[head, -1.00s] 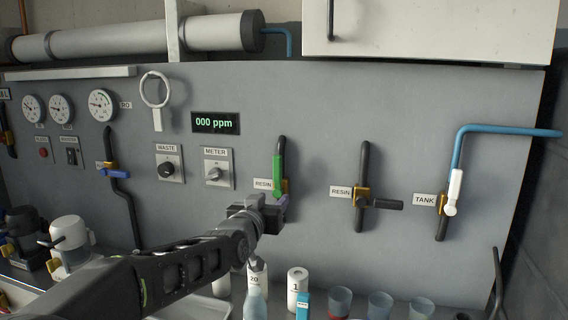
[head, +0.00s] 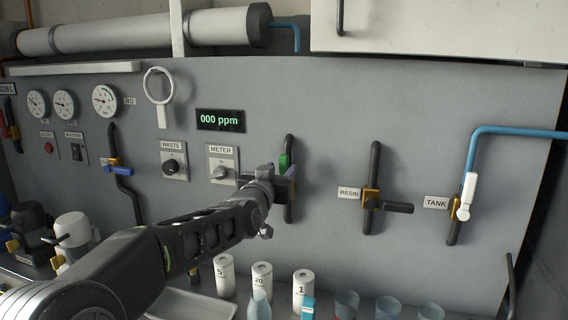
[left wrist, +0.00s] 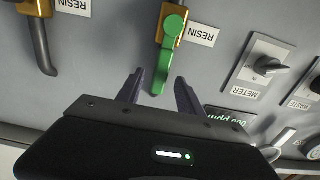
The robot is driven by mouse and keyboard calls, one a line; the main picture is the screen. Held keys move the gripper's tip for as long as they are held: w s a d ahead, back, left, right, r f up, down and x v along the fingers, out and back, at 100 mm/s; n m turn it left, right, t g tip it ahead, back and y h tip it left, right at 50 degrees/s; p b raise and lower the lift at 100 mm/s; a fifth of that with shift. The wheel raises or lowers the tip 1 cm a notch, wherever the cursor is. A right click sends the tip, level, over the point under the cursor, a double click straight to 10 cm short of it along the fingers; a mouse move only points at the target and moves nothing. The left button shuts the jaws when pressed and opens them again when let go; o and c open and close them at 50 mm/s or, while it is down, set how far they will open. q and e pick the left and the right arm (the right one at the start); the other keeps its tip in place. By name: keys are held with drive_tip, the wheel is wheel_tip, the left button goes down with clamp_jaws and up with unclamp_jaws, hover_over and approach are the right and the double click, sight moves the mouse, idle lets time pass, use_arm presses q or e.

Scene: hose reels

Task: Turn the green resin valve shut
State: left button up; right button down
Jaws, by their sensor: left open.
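The green resin valve handle (head: 284,162) is on the grey panel, mostly hidden behind my left gripper in the head view. In the left wrist view the green handle (left wrist: 166,52) is seen whole, running along its pipe from a brass valve body (left wrist: 176,12) beside a RESIN label (left wrist: 201,35). My left gripper (left wrist: 160,88) is open, with one finger on each side of the handle's free end and visible gaps to both. In the head view my left gripper (head: 288,180) is in front of the valve. My right gripper is not in view.
A second RESIN valve with a black handle (head: 392,207) and a TANK valve with a white handle (head: 467,196) are to the right. METER (head: 222,170) and WASTE (head: 172,166) knobs are to the left. Bottles and cups, including a white bottle (head: 303,290), stand below.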

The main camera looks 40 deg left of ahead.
sight(283, 167)
use_arm(q)
drive_tip(key=shift+p+x, duration=0.4)
drive_tip(key=shift+x, duration=1.35)
clamp_jaws()
